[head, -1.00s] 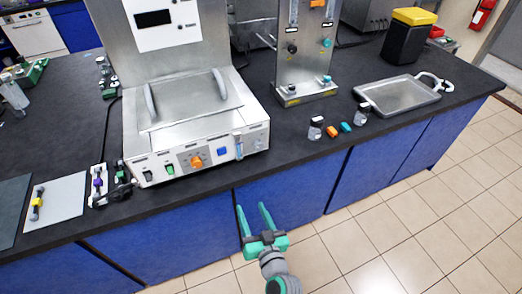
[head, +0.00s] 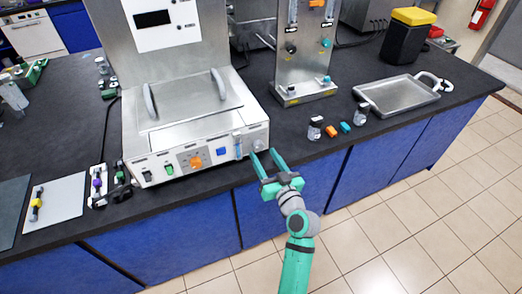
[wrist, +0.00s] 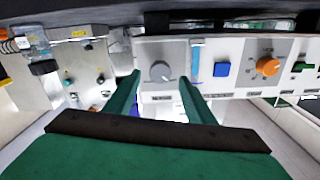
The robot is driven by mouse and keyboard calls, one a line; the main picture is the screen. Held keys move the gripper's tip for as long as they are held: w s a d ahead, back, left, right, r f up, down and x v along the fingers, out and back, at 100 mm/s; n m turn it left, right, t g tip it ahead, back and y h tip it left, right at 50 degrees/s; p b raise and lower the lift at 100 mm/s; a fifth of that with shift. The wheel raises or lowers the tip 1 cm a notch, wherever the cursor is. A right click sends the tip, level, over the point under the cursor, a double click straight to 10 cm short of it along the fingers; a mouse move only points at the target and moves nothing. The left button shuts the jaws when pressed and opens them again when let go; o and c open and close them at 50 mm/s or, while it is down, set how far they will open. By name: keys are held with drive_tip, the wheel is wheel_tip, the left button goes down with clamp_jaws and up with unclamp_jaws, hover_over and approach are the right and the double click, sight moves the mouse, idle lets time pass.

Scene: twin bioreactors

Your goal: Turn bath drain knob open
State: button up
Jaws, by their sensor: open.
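The bath (head: 190,130) is a steel unit with a white front panel on the dark bench. A grey round knob (wrist: 160,70) with a pointer bar sits at the panel's end, and I take it to be the drain knob. It is small in the head view (head: 258,145), at the panel's right end. My gripper (head: 263,153) is open and points at it. In the wrist view my gripper (wrist: 159,78) has one finger to each side of the knob, which stands between the tips. I cannot tell whether the fingers reach around it.
Small bottles (head: 315,128) stand to the right on the bench, with a metal tray (head: 400,96) beyond. Blue cabinets (head: 170,237) lie below the bench edge.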

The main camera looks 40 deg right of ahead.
sight(259, 148)
drive_tip(key=shift+x, duration=1.8)
drive_tip(key=c, duration=1.1)
drive_tip(key=shift+o, duration=0.2)
